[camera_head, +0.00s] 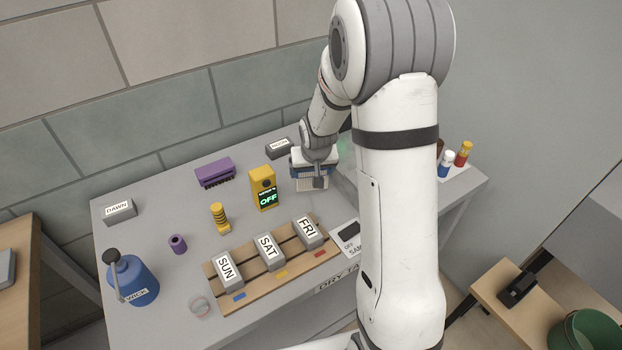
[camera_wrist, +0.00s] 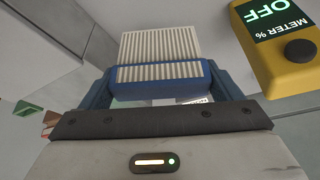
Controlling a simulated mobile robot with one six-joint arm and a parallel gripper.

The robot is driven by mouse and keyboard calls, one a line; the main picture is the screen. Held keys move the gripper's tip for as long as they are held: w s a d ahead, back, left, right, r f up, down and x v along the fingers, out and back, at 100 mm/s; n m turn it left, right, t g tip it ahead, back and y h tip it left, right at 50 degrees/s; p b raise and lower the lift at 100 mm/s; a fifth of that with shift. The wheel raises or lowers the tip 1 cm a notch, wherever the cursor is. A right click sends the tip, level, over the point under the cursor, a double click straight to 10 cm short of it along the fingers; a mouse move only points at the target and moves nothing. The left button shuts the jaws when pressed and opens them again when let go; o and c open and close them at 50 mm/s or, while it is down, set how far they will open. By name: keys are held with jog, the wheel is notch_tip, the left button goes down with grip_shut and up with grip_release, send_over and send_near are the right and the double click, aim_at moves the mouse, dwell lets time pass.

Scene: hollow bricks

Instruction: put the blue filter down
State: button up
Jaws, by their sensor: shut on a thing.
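The blue filter (camera_head: 297,171) is in my gripper (camera_head: 314,172), over the back right part of the grey table. In the wrist view its blue frame (camera_wrist: 160,88) spans in front of my gripper (camera_wrist: 158,95), with white pleats showing. A white pleated panel (camera_wrist: 160,45) shows just beyond the frame; I cannot tell whether it is part of the same filter. My gripper is shut on the filter. My gripper and wrist hide part of the filter, and I cannot tell whether its underside touches the table.
A yellow meter (camera_head: 263,188) reading OFF stands close left of my gripper. A purple ribbed block (camera_head: 214,173) lies farther left. A dark labelled block (camera_head: 279,148) is behind. A wooden rack (camera_head: 225,299) holds SUN, SAT and FRI blocks in front. My arm hides the table's right part.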

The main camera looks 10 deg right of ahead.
jog(key=shift+f, duration=1.9)
jog(key=shift+f, duration=0.15)
jog(key=o, duration=0.8)
jog(key=shift+o, duration=0.2)
